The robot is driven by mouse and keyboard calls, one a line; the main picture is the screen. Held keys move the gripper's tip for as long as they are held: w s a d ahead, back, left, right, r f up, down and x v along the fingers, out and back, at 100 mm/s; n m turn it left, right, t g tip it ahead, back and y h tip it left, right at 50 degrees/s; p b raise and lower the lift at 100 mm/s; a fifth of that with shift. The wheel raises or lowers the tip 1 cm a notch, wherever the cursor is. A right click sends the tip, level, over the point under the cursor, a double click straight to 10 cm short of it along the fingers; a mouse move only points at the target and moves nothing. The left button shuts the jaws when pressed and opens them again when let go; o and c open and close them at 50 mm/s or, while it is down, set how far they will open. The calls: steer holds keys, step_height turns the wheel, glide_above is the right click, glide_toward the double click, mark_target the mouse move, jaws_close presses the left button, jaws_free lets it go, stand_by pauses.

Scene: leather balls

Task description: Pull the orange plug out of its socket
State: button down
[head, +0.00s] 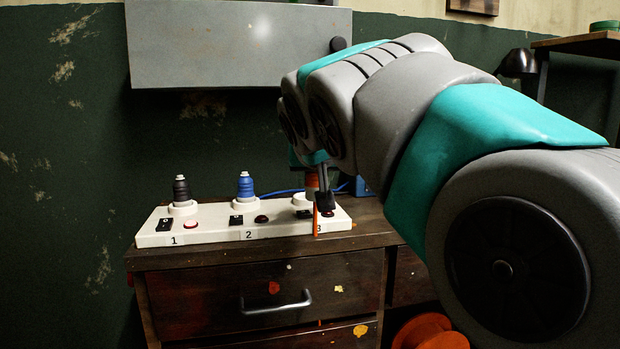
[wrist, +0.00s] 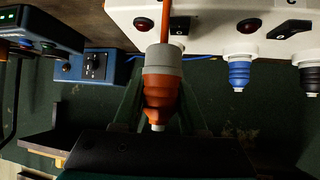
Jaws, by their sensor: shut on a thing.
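The orange plug (wrist: 160,92) has a grey collar and sits between the fingers of my gripper (wrist: 158,112) in the wrist view. A thin orange shaft extends from its collar across the white socket strip. In the head view my gripper (head: 324,196) is shut on it above the right end of the socket strip (head: 205,233), near number 3, with the shaft (head: 316,220) in front of the strip.
A black plug (head: 181,190) and a blue plug (head: 245,186) stand upright in sockets 1 and 2. The strip lies on a dark wooden cabinet (head: 265,258). A blue box (wrist: 92,66) is close by. A grey metal box (head: 230,45) hangs above.

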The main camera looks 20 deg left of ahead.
mark_target(315, 181)
steer(key=s, duration=0.1)
steer(key=s+d, duration=0.1)
steer(key=s, duration=0.1)
steer(key=s+d, duration=0.1)
steer(key=shift+s+d+b, duration=0.1)
steer(key=shift+s+b, duration=0.1)
steer(key=shift+b, duration=0.2)
